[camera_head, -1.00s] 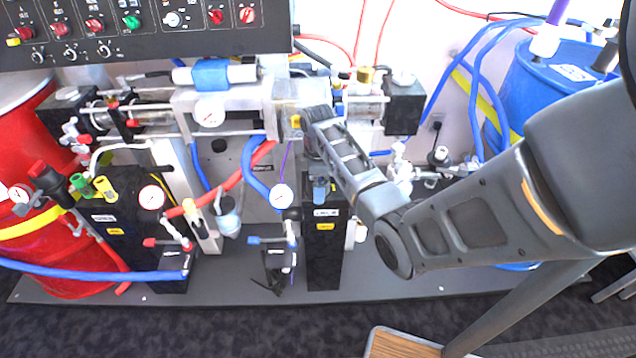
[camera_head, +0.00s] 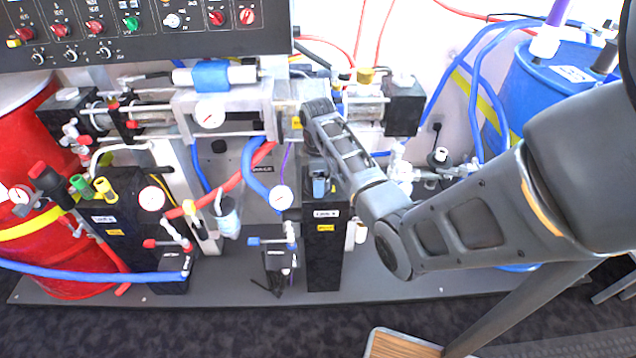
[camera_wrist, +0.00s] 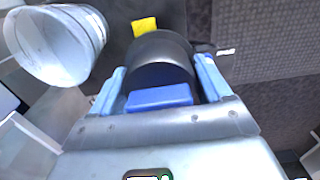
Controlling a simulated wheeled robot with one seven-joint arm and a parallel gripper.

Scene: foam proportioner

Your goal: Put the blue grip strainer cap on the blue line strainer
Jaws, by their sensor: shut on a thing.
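In the wrist view my gripper (camera_wrist: 161,72) has its two pale-blue fingers on either side of a blue grip (camera_wrist: 160,97), the handle of the strainer cap. A black round body (camera_wrist: 160,50) lies just beyond the grip; I cannot tell where cap ends and strainer begins. In the head view the blue grip (camera_head: 319,187) shows at the top of a tall black housing (camera_head: 323,260) with white and yellow labels, which looks like the blue line strainer. My forearm (camera_head: 345,155) hides much of the gripper there. Whether the cap is seated is not visible.
A round gauge (camera_head: 280,199) and a blue-handled valve (camera_head: 265,241) stand close left of the housing. In the wrist view a pale cylinder (camera_wrist: 60,50) is near the left finger. A similar black housing (camera_head: 115,245) stands further left, beside the red drum (camera_head: 70,270).

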